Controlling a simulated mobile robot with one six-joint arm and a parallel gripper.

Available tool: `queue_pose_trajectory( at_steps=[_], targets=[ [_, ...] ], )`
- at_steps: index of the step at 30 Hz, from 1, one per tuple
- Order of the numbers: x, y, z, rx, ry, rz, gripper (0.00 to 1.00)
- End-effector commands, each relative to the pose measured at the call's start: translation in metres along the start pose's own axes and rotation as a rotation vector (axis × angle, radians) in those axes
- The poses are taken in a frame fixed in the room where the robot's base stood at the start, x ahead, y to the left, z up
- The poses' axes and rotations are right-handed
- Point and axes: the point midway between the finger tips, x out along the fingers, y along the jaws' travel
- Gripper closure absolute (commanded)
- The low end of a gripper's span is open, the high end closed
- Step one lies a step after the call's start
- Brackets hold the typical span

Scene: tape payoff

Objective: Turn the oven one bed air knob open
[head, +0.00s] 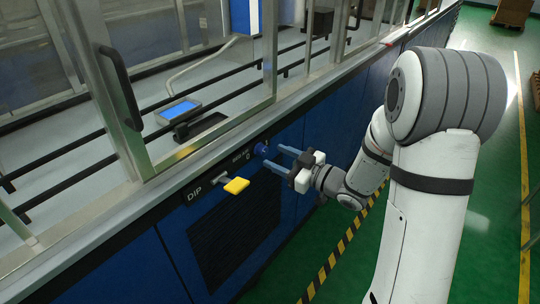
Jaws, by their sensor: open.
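A small round blue knob (261,149) sits on the blue front panel of the machine, beside a dark label strip with small white lettering. The lettering is too small to read fully. My gripper (273,156) comes in from the right with its two fingers apart, pointing left at the knob. The fingertips are close to the knob, one on the upper side and one on the lower side. I cannot tell whether they touch it. The knob's setting cannot be made out.
A yellow handle (236,185) sticks out left of the knob, by a "DIP" label (194,194). A dark vent grille (235,232) lies below. A glazed metal frame with a black door handle (120,88) stands above the panel. Green floor is free on the right.

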Motion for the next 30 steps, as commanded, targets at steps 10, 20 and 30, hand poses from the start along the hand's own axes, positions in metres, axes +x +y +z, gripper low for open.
queue_pose_trajectory(
  at_steps=[10,20,30],
  targets=[
    [0.034,0.0,0.001,-0.001,-0.002,0.001,0.51],
    [0.034,0.001,0.0,0.0,-0.002,0.003,0.58],
    [0.034,0.001,0.001,0.0,-0.002,0.004,0.86]
  ],
)
